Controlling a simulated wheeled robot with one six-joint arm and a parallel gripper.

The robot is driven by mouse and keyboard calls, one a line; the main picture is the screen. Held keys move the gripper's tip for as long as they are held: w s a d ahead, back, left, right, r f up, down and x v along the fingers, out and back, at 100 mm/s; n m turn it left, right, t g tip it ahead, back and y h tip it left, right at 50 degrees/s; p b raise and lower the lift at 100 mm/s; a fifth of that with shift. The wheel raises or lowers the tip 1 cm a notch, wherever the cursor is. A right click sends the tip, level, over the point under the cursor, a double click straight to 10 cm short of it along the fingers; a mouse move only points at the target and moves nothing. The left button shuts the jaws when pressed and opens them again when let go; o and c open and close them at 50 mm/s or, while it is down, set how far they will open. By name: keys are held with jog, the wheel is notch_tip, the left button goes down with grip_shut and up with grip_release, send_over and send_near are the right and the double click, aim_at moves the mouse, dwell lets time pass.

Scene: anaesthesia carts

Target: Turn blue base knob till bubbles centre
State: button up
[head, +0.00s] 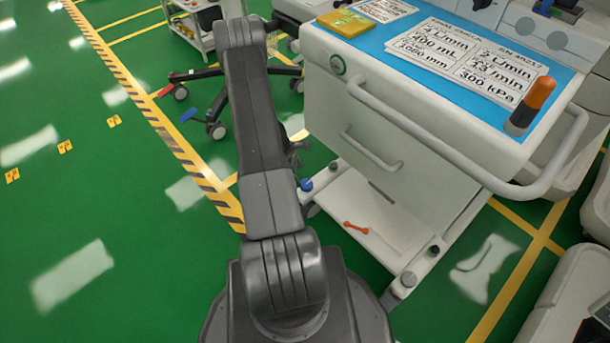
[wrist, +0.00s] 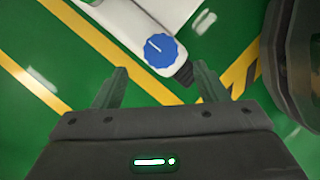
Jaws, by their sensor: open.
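The blue base knob (head: 307,184) sits at the left corner of the cart's low white base. In the wrist view the same blue knob (wrist: 160,50) is round and ridged, with a white line on top. My gripper (wrist: 161,84) is open and empty; its two fingers stand apart, with the knob beyond their tips, roughly between them in the picture. Nothing touches the knob. In the head view my gripper is hidden behind my arm.
The white cart (head: 375,150) has a protruding handle rail (head: 440,144). An orange wrench-like piece (head: 356,227) lies on its low shelf. An orange-topped cylinder (head: 530,105) stands on the cart top. A wheeled base (head: 216,130) is behind my arm.

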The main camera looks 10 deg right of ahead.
aim_at(306, 184)
jog(key=b+x, duration=0.2)
jog(key=x, duration=0.4)
jog(key=shift+s+d+f, duration=0.1)
jog(key=shift+s+f, duration=0.05)
jog(key=shift+f, duration=0.15)
jog(key=c, duration=1)
